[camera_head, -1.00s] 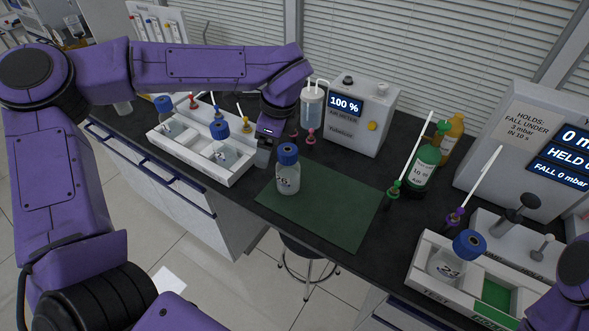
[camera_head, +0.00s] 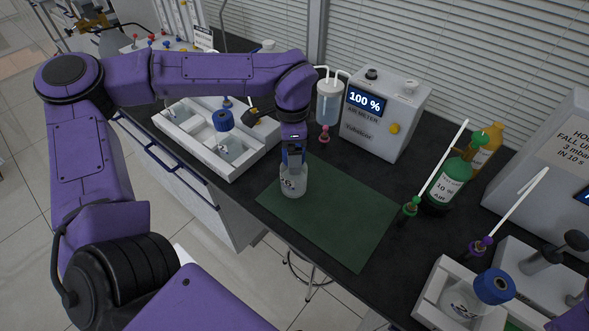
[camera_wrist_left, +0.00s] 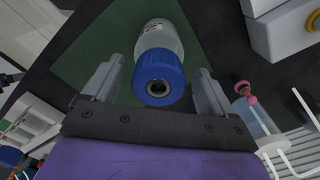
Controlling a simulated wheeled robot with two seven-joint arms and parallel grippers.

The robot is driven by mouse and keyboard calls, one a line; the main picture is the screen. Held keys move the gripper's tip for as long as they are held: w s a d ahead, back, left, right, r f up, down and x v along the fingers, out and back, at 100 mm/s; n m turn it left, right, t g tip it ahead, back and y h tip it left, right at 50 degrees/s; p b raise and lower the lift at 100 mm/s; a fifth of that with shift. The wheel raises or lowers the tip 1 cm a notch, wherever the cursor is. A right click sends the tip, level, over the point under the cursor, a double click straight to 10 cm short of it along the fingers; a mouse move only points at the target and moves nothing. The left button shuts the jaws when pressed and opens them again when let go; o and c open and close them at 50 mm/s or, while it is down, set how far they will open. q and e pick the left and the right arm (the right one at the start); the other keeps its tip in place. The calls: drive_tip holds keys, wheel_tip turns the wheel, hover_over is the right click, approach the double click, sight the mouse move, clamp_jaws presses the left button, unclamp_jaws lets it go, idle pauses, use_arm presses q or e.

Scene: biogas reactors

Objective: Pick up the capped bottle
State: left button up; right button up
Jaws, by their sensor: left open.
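The capped bottle (camera_head: 293,183) is clear glass with a blue cap and a marked label. It stands upright on the green mat (camera_head: 340,222). My left gripper (camera_head: 293,150) is over its top in the head view and partly hides the cap. In the left wrist view the blue cap (camera_wrist_left: 159,78) with a round hole in its middle lies between the two spread fingers of my left gripper (camera_wrist_left: 157,84). A gap shows on both sides, and the jaws are open. The right gripper is out of view.
A white tray (camera_head: 208,160) with a blue-capped bottle (camera_head: 224,121) stands left of the mat. The air meter (camera_head: 378,118) is behind. A green bottle (camera_head: 446,185) stands to the right. Another blue-capped bottle (camera_head: 493,287) sits in a white tray at lower right.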

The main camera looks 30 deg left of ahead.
use_arm(q)
drive_tip(key=shift+s+f, duration=0.1)
drive_tip(key=shift+f, duration=0.5)
clamp_jaws()
